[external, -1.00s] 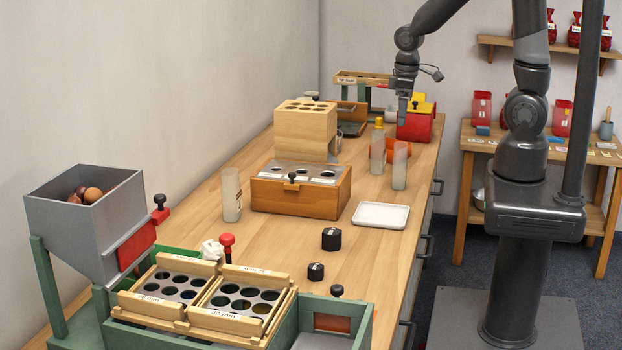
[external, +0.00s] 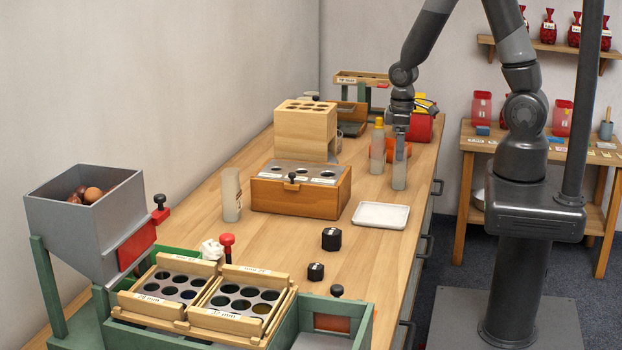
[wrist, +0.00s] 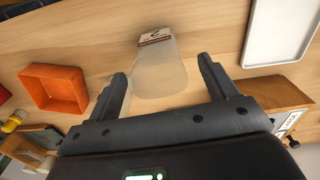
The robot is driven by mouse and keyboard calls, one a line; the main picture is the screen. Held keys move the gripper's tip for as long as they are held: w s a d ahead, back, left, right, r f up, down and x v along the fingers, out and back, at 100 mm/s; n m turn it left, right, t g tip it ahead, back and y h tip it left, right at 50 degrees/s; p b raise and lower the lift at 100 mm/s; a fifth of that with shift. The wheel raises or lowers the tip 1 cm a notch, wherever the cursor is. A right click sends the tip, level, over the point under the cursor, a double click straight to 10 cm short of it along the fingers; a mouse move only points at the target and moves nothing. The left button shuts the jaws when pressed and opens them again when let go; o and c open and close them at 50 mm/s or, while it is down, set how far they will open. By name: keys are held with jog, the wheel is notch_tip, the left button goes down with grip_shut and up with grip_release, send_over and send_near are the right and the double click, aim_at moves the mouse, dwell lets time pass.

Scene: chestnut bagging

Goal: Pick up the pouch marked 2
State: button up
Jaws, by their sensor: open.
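In the wrist view the same pouch (wrist: 160,75) shows a whitish label with a dark mark, too small to read surely as a 2. My gripper (external: 400,128) is directly above this pouch, pointing down. In the wrist view my gripper (wrist: 162,72) is open, with one finger on each side of the pouch's upper part; I see no grip on it. A second frosted pouch (external: 231,195) stands left of the wooden block with holes; its mark is not readable.
An orange open box (wrist: 54,88) is nearby. A white tray (external: 381,215) lies in front. A wooden block with holes (external: 300,198) stands to the left. Bare bench lies between the pouch and the tray.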

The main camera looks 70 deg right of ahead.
aim_at(400, 166)
jog(key=shift+d+f, duration=0.1)
jog(key=shift+f, duration=1.6)
jog(key=c, duration=1.3)
jog(key=shift+r, duration=0.2)
